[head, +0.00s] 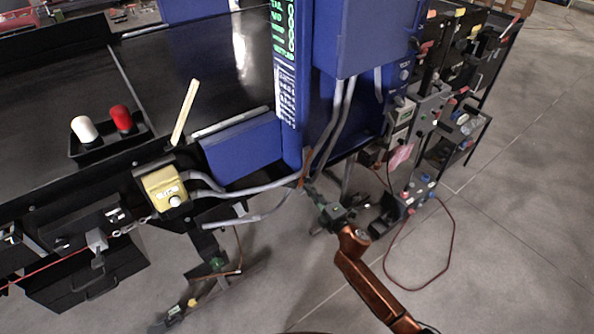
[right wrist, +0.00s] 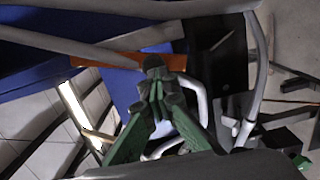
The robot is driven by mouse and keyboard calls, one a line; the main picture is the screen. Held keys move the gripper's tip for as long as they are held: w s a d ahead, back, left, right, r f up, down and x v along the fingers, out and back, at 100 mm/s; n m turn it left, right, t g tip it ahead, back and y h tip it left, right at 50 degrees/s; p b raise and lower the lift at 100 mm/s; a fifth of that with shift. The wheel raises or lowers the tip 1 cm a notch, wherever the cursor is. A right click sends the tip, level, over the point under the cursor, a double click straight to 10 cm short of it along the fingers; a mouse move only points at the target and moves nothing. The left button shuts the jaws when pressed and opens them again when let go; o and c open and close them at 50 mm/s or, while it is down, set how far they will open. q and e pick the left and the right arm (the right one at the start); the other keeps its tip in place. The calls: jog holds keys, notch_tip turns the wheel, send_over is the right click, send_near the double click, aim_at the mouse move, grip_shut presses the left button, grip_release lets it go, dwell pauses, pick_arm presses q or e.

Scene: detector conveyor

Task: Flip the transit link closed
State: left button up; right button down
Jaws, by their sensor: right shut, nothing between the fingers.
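An orange bar that looks like the transit link (head: 306,166) stands at the lower edge of the blue detector housing (head: 350,35), beside the grey hoses. In the right wrist view the orange bar (right wrist: 105,62) lies across the picture, with its right end partly hidden behind my fingertips. My right gripper (head: 311,188), with green fingers, is shut and empty. In the right wrist view its fingertips (right wrist: 156,68) are together at the bar's right end; I cannot tell if they touch it. My left gripper is not in view.
A yellow control box (head: 163,188) hangs on the conveyor edge, left of the housing. Grey hoses (head: 333,125) run close to the right gripper. A tray with white and red knobs (head: 108,138) sits on the conveyor. Cluttered carts (head: 450,125) stand at right; the floor at far right is clear.

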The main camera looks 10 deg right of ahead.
pick_arm(q)
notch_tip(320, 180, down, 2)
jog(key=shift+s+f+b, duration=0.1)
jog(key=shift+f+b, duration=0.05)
jog(key=shift+b, duration=0.8)
pick_arm(e)
jog(key=shift+w+d+f+n, duration=0.2)
jog(key=shift+w+d+n, duration=0.1)
jog(key=shift+d+n, duration=0.25)
jog(key=shift+w+d+f+n, duration=0.15)
jog(key=shift+w+d+n, duration=0.1)
jog(key=shift+d+n, duration=0.3)
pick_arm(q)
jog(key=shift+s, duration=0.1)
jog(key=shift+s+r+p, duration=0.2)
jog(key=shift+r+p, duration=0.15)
pick_arm(e)
jog(key=s, duration=1.1)
jog(key=shift+s+d+f, duration=0.15)
jog(key=shift+s+d, duration=0.15)
jog(key=shift+d, duration=0.1)
